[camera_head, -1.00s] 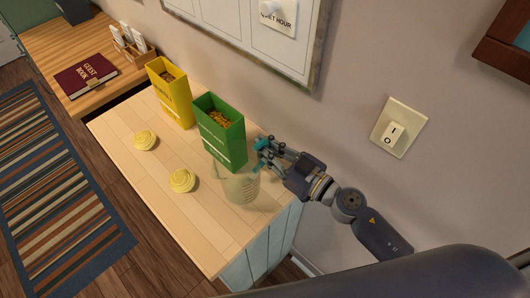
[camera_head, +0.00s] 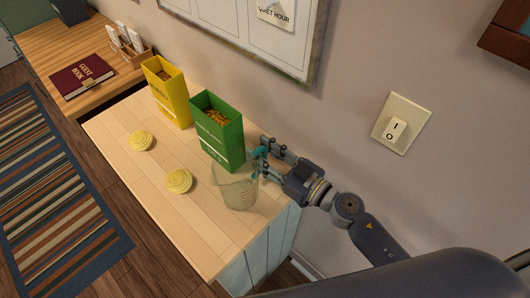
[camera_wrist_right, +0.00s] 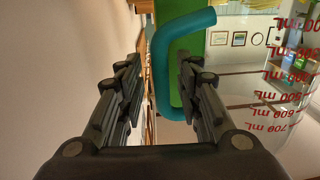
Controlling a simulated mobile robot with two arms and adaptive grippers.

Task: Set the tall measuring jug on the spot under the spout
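The measuring jug (camera_head: 234,190) is clear, with a teal handle and red mL markings. It stands upright on the wooden cabinet top, near its right end, in front of the green box. In the right wrist view the teal handle (camera_wrist_right: 160,60) rises between the finger ends, and the clear wall (camera_wrist_right: 275,85) is at right. My right gripper (camera_head: 262,162) is open at the handle, on the jug's wall side. Its fingers stand either side of the handle with a gap showing at left. My left gripper is out of view. I see no spout or marked spot.
A green box (camera_head: 222,146) and a yellow box (camera_head: 172,106), both open and filled, stand along the wall. Two yellow coiled rounds (camera_head: 179,181) lie on the cabinet top (camera_head: 150,205). Its front part is clear. A wall switch (camera_head: 397,129) is at right.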

